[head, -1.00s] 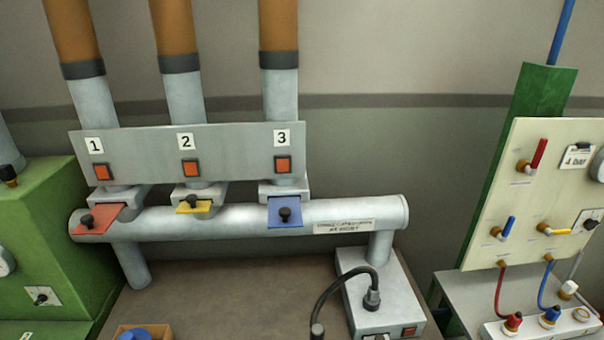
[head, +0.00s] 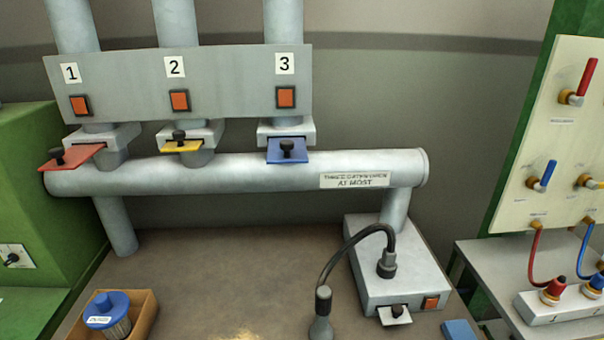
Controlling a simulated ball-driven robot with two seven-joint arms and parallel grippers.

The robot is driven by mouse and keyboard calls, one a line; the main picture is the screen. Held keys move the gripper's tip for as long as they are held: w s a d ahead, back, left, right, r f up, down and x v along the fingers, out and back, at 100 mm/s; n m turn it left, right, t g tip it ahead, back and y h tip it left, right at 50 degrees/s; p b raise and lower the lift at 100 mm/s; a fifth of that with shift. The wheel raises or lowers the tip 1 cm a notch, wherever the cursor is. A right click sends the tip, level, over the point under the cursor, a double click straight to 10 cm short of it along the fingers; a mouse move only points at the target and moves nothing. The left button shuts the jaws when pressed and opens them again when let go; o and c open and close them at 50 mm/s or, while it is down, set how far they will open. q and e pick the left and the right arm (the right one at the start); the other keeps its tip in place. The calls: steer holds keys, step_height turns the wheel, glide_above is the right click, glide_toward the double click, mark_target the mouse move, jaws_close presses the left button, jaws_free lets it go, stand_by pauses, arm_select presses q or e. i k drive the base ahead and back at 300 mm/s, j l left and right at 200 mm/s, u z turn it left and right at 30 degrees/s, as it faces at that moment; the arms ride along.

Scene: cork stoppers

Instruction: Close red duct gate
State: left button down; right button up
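The red duct gate (head: 72,157) is a flat red plate with a black knob (head: 57,155), at the left under the panel marked 1. It sticks out well to the front left from its grey housing (head: 108,138). The yellow gate (head: 183,146) under 2 sticks out a little. The blue gate (head: 288,150) under 3 also sticks out from its housing. Neither of my grippers shows in the head view.
A long grey duct (head: 240,172) runs below the gates. A wooden box (head: 141,317) with a blue-capped part (head: 107,308) stands at lower left. A grey unit (head: 375,265) with a black hose (head: 340,250) stands at centre right. A green machine (head: 35,190) is at left. The brown middle surface is clear.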

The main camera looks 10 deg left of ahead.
mark_target(70, 159)
steer(key=u, duration=1.55)
